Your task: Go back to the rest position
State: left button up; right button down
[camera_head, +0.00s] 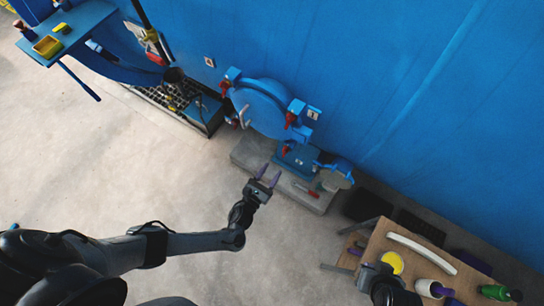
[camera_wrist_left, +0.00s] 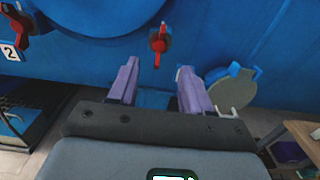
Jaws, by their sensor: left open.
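The blue autoclave has a round door (camera_head: 262,106) with red clamp handles (camera_head: 290,119) around its edge, and it stands against the blue wall. My left gripper (camera_head: 269,177) is in front of and below the door, over the floor by the grey plinth. In the left wrist view its two purple fingers (camera_wrist_left: 160,75) stand apart with nothing between them, facing the blue surface and a red handle (camera_wrist_left: 158,44). My right arm's dark end shows at the bottom right by the table; its jaws are not clear.
A wooden table (camera_head: 405,262) at the lower right holds a white curved bar (camera_head: 421,253), a yellow round item (camera_head: 392,262) and a green bottle (camera_head: 497,293). A blue shelf (camera_head: 75,28) is at the upper left. Floor is clear at left.

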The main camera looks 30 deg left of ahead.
dwell(0.3)
pick_arm(q)
jog(key=s+r+n+g+y+p, duration=0.25)
jog(key=s+n+p, duration=0.25)
jog(key=s, duration=0.4)
jog(key=a+r+n+g+p, duration=0.2)
jog(key=r+n+g, duration=0.1)
jog(key=r+n, duration=0.55)
jog(key=a+r+n+g+p, duration=0.2)
jog(key=a+r+n+g, duration=0.15)
jog(key=r+n, duration=0.55)
jog(key=s+r+n+g+h, duration=0.1)
jog(key=s+r+n+g, duration=0.4)
jog(key=n, duration=0.7)
notch_tip(320, 180, up, 2)
jog(key=shift+s+r, duration=0.1)
jog(key=shift+s, duration=0.9)
